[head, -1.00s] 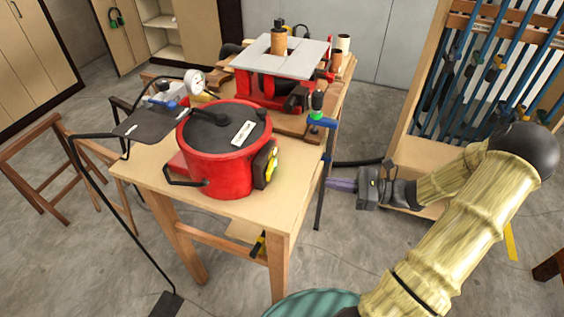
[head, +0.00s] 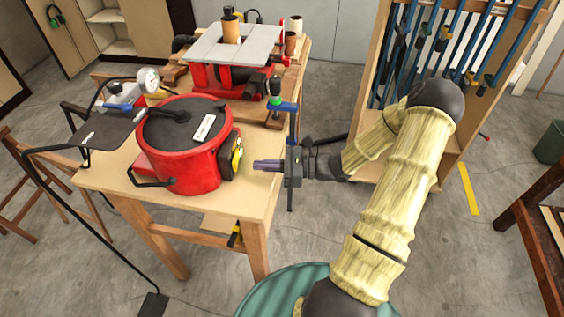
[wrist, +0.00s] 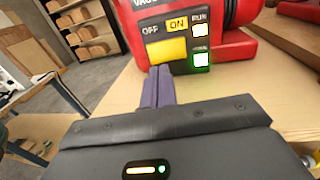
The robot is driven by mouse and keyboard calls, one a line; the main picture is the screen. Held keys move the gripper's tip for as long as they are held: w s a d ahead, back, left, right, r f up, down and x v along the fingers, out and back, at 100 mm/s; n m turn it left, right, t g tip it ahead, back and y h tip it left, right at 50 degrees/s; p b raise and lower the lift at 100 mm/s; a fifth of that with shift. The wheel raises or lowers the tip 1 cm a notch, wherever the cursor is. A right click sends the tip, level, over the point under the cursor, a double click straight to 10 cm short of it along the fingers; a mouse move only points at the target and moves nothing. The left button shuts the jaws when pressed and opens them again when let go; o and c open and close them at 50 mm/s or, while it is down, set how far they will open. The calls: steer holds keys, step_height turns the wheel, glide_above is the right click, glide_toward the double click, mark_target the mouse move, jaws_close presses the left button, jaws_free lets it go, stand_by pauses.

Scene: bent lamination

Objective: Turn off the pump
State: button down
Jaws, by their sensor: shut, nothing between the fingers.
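The red pot-shaped pump (head: 185,168) with a dark lid stands on the wooden workbench. A dark control box (head: 231,158) sits on its right side. In the wrist view the box (wrist: 158,14) carries OFF and ON labels, with ON on a yellow patch. A yellow switch piece (wrist: 165,50) lies below the labels, beside two bright indicators; the lower one (wrist: 201,60) has a green glow. My gripper (head: 257,165) is shut and empty, just right of the box and pointing at it. Its purple fingers (wrist: 160,78) appear just below the yellow piece; contact cannot be told.
A blue-and-black clamp (head: 288,107) stands at the bench's right edge, near my gripper. A red machine with a grey top (head: 220,45) is behind the pump. A pressure gauge (head: 149,79) and a dark plate on a stand (head: 105,132) are at left.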

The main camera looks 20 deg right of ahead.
mark_target(237, 166)
steer(key=p+x, duration=0.1)
steer(key=x, duration=0.2)
steer(key=shift+a, duration=0.45)
steer(key=shift+w+a, duration=0.1)
steer(key=shift+a+r, duration=0.1)
steer(key=shift+a, duration=0.2)
steer(key=shift+d, duration=0.1)
